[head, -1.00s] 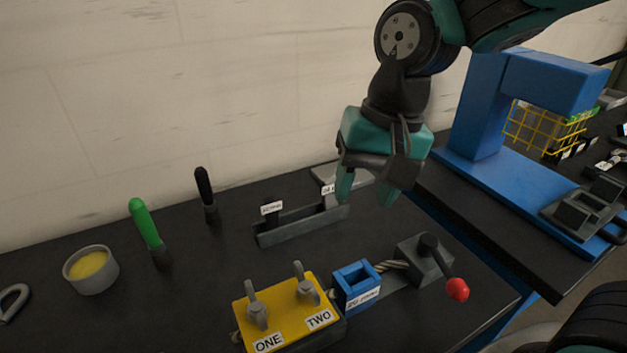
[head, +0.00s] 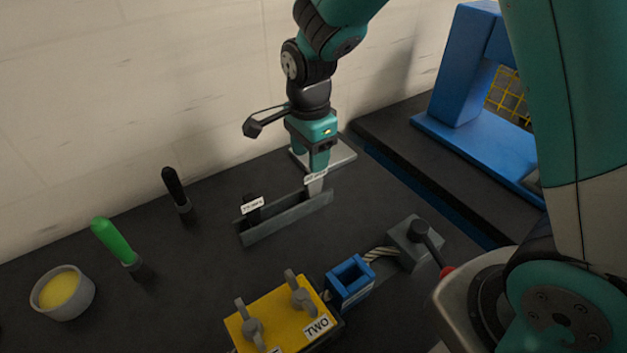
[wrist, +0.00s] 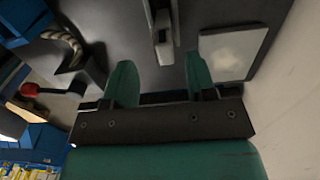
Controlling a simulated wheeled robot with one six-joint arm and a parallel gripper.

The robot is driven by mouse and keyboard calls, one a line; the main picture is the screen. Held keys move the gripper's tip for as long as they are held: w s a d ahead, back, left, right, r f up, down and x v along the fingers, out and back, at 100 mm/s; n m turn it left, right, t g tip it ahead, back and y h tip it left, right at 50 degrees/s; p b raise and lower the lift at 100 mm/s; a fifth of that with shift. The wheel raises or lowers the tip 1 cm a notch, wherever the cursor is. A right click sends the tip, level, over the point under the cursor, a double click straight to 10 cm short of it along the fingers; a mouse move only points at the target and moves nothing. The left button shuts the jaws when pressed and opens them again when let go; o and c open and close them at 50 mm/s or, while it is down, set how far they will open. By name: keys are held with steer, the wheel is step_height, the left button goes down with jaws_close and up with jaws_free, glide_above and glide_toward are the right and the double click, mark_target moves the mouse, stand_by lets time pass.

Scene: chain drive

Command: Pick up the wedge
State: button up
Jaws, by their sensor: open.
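A grey holder (head: 285,222) stands on the black bench and carries two labelled pieces. A light grey tapered piece (head: 316,186), probably the wedge, stands upright at its right end; its label is too small to read. A black piece (head: 252,207) with a white label stands at the left end. My gripper (head: 318,165) points down just above the light grey piece, its fingers overlapping in this view. In the wrist view my gripper (wrist: 161,64) is open, with the end of the holder (wrist: 161,25) in line with the gap. Contact cannot be told.
A light grey plate (head: 338,155) lies behind the gripper. A yellow block (head: 275,315) with two levers, a blue socket (head: 349,282) and a grey lever box (head: 408,243) are in front. A green-handled tool (head: 112,240), black-handled tool (head: 175,188) and bowl (head: 62,292) are left. The wall is close behind.

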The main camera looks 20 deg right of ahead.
mark_target(313, 178)
step_height(313, 178, down, 3)
steer(key=shift+r, duration=0.2)
steer(key=f, duration=0.1)
steer(key=f+p, duration=0.1)
steer(key=f, duration=0.1)
steer(key=d+f, duration=0.1)
steer(key=f, duration=0.1)
steer(key=shift+w+p, duration=0.3)
steer(key=shift+p, duration=0.1)
jaws_close()
